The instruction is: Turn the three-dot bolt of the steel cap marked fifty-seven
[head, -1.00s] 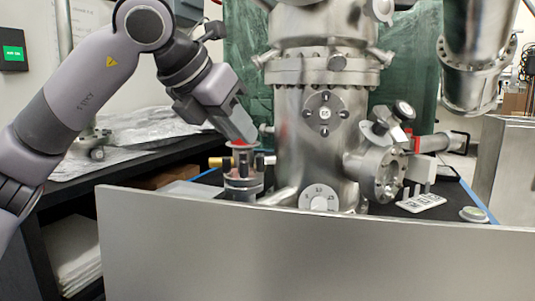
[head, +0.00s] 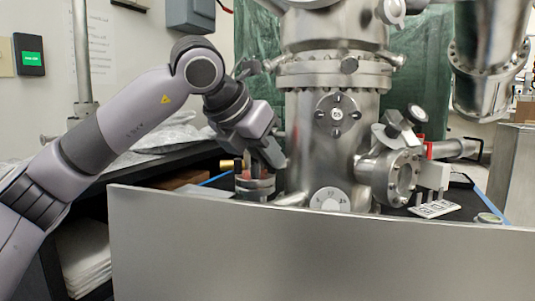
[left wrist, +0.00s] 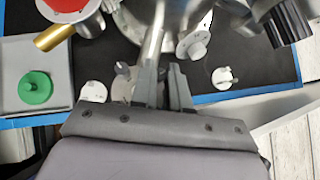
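A round steel cap (head: 337,114) with several dark bolts sits on the front of the steel chamber; its centre label looks like 65 or 55. A pale disc (head: 329,200) with blurred marks shows lower on the chamber, partly hidden by the grey panel. I cannot read fifty-seven anywhere. My left gripper (head: 277,157) is beside the chamber's left side, below and left of the labelled cap. In the left wrist view my left gripper (left wrist: 167,68) has its fingers narrowly apart, with nothing visible held. A disc with a knob (left wrist: 193,45) lies ahead and right of them. My right gripper is out of view.
The grey panel (head: 320,250) stands in front of the bench. A brass fitting (head: 229,164) is close to my left gripper. A side flange (head: 398,178) and a marked plate (head: 435,209) are at right. A green disc (left wrist: 35,88) lies on a grey tray.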

